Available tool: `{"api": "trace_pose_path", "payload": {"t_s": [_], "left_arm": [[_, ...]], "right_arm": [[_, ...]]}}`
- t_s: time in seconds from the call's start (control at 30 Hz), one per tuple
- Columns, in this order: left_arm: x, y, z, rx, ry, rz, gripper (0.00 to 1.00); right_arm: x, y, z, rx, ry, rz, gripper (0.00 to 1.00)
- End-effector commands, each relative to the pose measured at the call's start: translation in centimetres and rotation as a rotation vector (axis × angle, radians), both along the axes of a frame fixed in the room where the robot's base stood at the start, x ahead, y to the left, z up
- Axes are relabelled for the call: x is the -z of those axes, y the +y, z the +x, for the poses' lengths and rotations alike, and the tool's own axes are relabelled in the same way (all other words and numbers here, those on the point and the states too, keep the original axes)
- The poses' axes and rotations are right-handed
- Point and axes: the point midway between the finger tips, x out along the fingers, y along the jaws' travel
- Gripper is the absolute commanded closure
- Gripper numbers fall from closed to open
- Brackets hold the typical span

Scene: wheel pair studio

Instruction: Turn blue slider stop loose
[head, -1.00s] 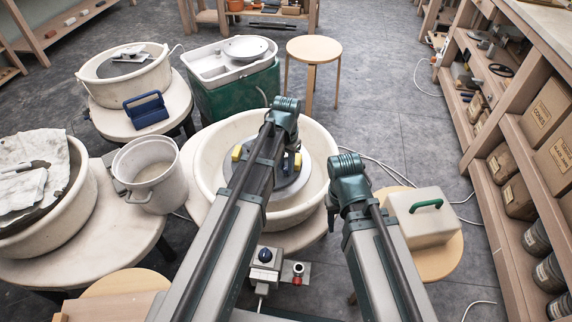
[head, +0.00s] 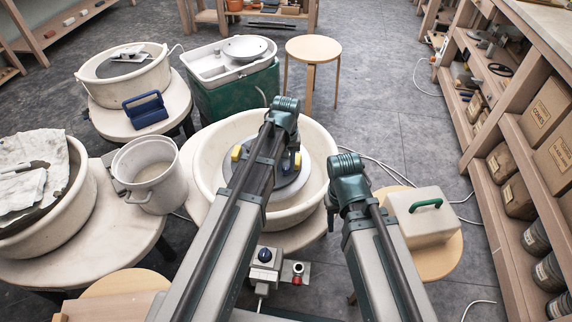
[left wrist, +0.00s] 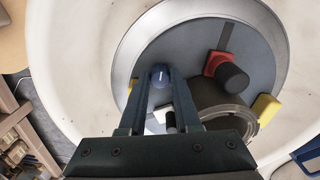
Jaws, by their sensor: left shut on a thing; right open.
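The blue slider stop (left wrist: 160,75) is a rounded blue knob with a thin white mark, on the grey wheel disc (left wrist: 190,50) in the left wrist view. My left gripper (left wrist: 160,80) is shut on it, one finger on each side. In the head view my left arm covers much of the wheel, and the fingers are hidden behind it. A red slider stop (left wrist: 216,62) with a black knob (left wrist: 233,78) sits to the right on the disc. My right gripper (head: 333,205) is open beside the basin, away from the wheel; its fingertips are barely visible.
Yellow blocks (left wrist: 265,109) sit at the disc's edge. A cream basin (head: 207,160) surrounds the wheel. A grey bucket (head: 150,175) stands left of it. A stool bears a pale box with a green handle (head: 424,219) at the right. A switch box (head: 265,256) sits in front.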

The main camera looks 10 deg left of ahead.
Motion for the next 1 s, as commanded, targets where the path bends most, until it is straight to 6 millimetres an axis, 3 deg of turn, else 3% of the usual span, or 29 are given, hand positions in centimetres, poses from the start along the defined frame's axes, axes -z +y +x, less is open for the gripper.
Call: {"api": "trace_pose_path", "payload": {"t_s": [0.53, 0.57, 0.7, 1.0], "left_arm": [[0.01, 0.02, -0.02, -0.021, 0.000, 0.000, 1.00], [0.01, 0.01, -0.03, -0.020, 0.000, 0.000, 0.63], [0.01, 0.02, -0.02, -0.020, 0.000, 0.000, 0.38], [-0.03, 0.00, 0.00, -0.019, 0.000, 0.000, 0.38]], "right_arm": [[0.01, 0.00, 0.00, 0.000, 0.000, 0.000, 0.50], [0.01, 0.00, 0.00, 0.000, 0.000, 0.000, 0.50], [0.01, 0.00, 0.00, 0.000, 0.000, 0.000, 0.50], [-0.03, 0.00, 0.00, 0.000, 0.000, 0.000, 0.50]]}}
